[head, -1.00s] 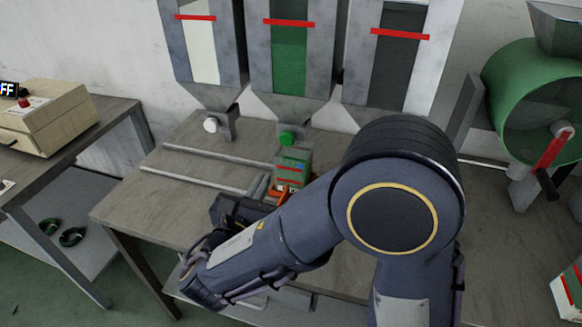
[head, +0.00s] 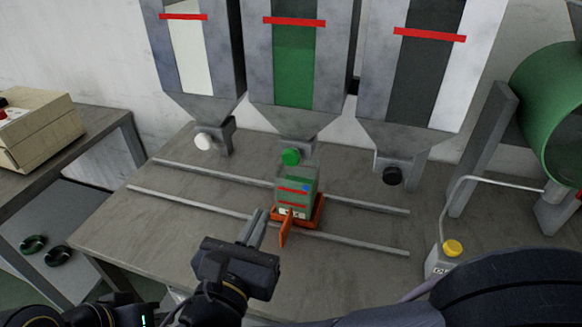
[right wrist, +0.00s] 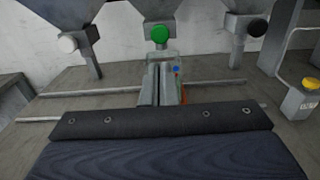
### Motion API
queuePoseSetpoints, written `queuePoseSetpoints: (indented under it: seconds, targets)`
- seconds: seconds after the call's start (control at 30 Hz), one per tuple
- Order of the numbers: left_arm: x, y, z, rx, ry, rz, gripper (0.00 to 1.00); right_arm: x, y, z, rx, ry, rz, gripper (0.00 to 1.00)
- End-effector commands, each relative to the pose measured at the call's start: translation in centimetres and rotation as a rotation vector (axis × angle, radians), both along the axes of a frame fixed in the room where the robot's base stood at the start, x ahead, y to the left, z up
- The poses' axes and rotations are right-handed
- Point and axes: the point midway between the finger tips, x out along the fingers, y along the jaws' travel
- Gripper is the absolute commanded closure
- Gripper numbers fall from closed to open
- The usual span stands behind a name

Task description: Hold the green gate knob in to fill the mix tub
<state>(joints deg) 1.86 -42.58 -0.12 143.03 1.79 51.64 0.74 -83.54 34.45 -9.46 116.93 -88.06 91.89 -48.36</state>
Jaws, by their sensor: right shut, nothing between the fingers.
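The green gate knob (head: 291,157) sits at the outlet of the middle hopper; it also shows in the right wrist view (right wrist: 160,34). Below it the mix tub (head: 297,187) stands in an orange carrier (head: 314,220) between two rails. The tub is see-through, with red lines and green showing in it. My right gripper (head: 256,226) is shut and empty, in front and left of the tub, apart from the knob. In the right wrist view its fingers (right wrist: 158,80) point towards the knob and partly hide the tub. My left gripper is not in view.
A white knob (head: 203,141) and a black knob (head: 391,176) sit on the neighbouring hoppers. The rails (head: 360,203) cross the table. The table's left part is clear.

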Motion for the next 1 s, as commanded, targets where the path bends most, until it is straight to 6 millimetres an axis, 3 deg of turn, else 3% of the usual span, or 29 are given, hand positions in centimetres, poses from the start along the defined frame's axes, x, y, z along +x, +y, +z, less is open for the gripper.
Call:
queuePoseSetpoints:
  seconds: [0.27, 0.7, 1.0]
  targets:
    - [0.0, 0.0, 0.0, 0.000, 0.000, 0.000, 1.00, 1.9, -0.7, 0.0, 0.000, 0.000, -0.005, 1.00]
    - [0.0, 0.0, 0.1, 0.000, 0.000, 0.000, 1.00, 10.4, -3.5, 0.0, -0.001, 0.000, -0.005, 1.00]
    - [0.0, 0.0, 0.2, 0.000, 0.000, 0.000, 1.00, 13.2, -4.4, 0.0, -0.001, -0.001, -0.003, 1.00]
